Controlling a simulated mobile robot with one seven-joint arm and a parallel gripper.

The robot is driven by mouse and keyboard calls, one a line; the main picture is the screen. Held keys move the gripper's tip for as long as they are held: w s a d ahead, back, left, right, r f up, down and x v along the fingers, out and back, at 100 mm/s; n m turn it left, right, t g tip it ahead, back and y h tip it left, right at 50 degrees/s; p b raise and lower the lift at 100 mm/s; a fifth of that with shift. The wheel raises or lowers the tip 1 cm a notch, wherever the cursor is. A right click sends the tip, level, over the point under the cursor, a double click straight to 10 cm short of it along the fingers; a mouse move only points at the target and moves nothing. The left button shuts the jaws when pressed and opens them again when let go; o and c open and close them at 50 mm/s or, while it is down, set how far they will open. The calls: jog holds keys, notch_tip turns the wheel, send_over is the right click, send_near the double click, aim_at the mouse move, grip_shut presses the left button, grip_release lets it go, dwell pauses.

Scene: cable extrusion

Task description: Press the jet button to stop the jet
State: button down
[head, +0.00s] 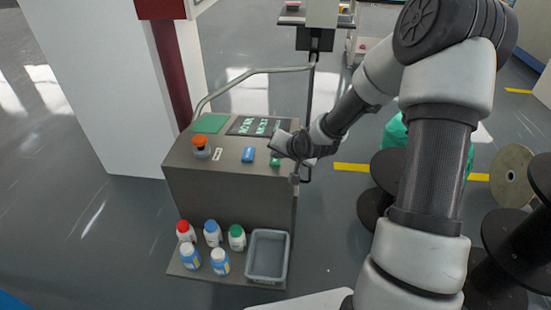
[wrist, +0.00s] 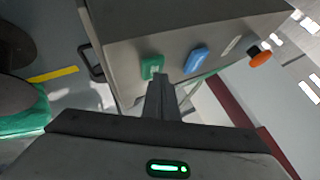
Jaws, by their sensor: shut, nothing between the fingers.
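A dark grey control box (head: 230,190) carries a green button (head: 275,162), a blue button (head: 248,154) and an orange knob (head: 200,144) on its top. I cannot read which one is the jet button. My gripper (head: 277,153) is over the right end of the box top, close to the green button. In the wrist view my shut, empty fingers (wrist: 161,82) point at the box, with their tips just beside the green button (wrist: 152,67). The blue button (wrist: 198,56) is to their right and the orange knob (wrist: 260,56) farther right. I cannot tell whether the tips touch anything.
A dark panel with green markings (head: 255,126) and a green pad (head: 210,123) lie at the back of the box top. Several capped bottles (head: 212,234) and a grey tray (head: 267,255) stand on the lower shelf. Dark spools (head: 372,210) stand on the right.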

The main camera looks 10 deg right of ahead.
aim_at(278, 162)
jog(key=shift+r+p, duration=0.85)
notch_tip(278, 162, up, 5)
jog(key=p, duration=0.4)
dwell(0.8)
